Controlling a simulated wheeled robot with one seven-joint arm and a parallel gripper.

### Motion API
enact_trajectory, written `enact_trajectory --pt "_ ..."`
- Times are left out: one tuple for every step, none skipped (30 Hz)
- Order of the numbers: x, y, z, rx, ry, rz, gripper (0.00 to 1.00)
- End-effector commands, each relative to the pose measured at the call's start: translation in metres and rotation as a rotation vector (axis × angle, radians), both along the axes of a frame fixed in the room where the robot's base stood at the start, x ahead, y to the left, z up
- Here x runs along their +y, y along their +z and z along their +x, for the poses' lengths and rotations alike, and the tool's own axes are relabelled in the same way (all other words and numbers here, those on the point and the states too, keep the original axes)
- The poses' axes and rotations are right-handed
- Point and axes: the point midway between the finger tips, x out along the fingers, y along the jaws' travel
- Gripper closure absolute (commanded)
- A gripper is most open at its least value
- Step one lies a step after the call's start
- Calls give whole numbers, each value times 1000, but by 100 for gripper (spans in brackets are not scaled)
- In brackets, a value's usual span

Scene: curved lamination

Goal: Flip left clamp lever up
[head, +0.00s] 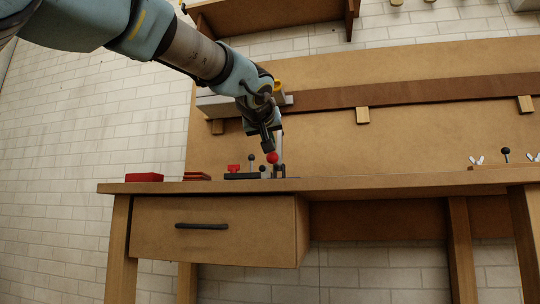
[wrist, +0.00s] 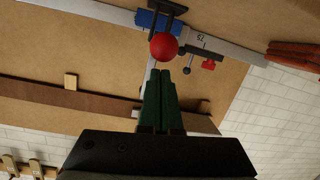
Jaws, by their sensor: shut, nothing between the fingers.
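A red ball knob (head: 272,158) sits at the clamp hardware on the left part of the bench, and it also shows in the wrist view (wrist: 163,46). It appears to be the end of a clamp lever; the lever's shaft is mostly hidden. My gripper (head: 267,147) is just above and beside the knob. In the wrist view its green fingers (wrist: 161,73) are together, empty, with the tips just short of the knob or touching it; I cannot tell which. A blue clamp part (wrist: 158,22) lies behind the knob.
A small red fitting (head: 234,168) and a black-knobbed pin (head: 251,158) stand close left of the knob. Red blocks (head: 144,177) lie farther left on the bench (head: 400,183). Another black-knobbed lever (head: 506,152) stands far right. The bench between is clear.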

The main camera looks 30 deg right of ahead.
Motion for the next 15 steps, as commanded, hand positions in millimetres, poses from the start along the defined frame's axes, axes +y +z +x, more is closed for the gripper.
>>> enact_trajectory --pt "0 -8 -1 -1 -1 -1 100" --pt "0 -8 -1 -1 -1 -1 100" --pt "1 -10 -1 -1 -1 -1 100" --pt "1 -11 -1 0 0 0 100" --pt "1 -12 -1 1 0 1 100" --pt "1 -13 -2 0 0 1 100" --pt "1 -14 -2 0 0 1 100" --pt "1 -14 -2 -1 0 1 100" --pt "2 -15 -2 -1 0 1 100" --pt "2 -15 -2 0 -1 0 100" --pt "2 -16 -2 -1 -1 1 100" --pt "2 -17 -2 0 -1 1 100" --pt "2 -17 -3 0 -1 1 100" --pt "2 -18 -3 1 -1 2 100" --pt "2 -18 -3 2 -1 3 100"
